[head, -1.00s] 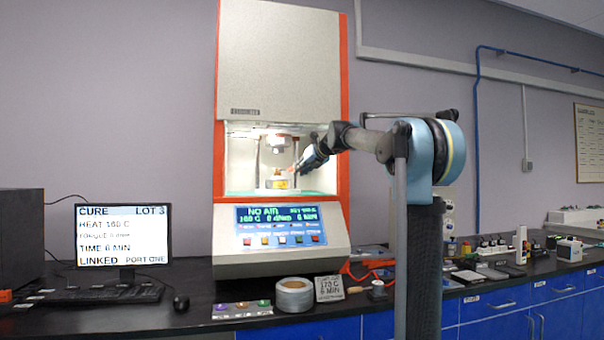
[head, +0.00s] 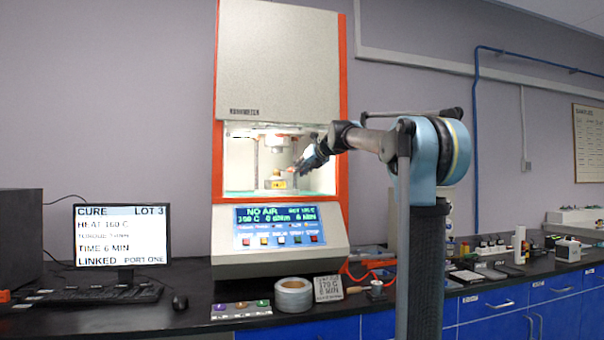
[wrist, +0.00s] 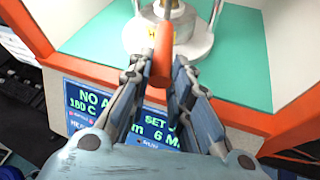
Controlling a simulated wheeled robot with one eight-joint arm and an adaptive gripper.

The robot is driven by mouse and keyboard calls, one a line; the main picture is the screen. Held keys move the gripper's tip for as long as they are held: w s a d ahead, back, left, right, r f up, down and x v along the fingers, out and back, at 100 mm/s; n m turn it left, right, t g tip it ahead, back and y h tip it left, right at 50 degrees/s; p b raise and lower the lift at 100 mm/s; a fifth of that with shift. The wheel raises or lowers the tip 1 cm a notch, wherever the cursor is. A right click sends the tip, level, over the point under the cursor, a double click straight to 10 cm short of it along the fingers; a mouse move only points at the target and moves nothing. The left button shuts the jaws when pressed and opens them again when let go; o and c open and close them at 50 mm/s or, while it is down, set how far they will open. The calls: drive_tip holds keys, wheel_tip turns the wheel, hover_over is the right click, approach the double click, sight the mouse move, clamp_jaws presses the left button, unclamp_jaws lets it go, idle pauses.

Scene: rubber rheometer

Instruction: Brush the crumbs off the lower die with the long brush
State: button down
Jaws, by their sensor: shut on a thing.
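My gripper (wrist: 162,80) is shut on the orange handle of the long brush (wrist: 162,50), which points away from me toward the die in the wrist view. The brush's far end is hidden behind its own handle. The lower die (wrist: 198,38) is a pale round base on the green chamber floor. In the head view the lower die (head: 277,184) sits inside the lit chamber under the upper die, with my gripper (head: 303,166) reaching in from the right. Crumbs are too small to make out.
The rheometer's orange frame (head: 342,100) borders the chamber opening close to my arm. Its control panel (head: 280,225) reads NO AIR. A monitor (head: 122,236) stands left. A tape roll (head: 293,295) and a small sign (head: 328,288) are on the bench in front.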

drive_tip(key=shift+w+a, duration=0.2)
drive_tip(key=shift+w, duration=0.55)
drive_tip(key=shift+s+d, duration=0.95)
drive_tip(key=shift+s, duration=0.3)
drive_tip(key=shift+w, duration=0.15)
drive_tip(key=shift+s+f, duration=0.1)
drive_tip(key=shift+s, duration=0.1)
idle(2.1)
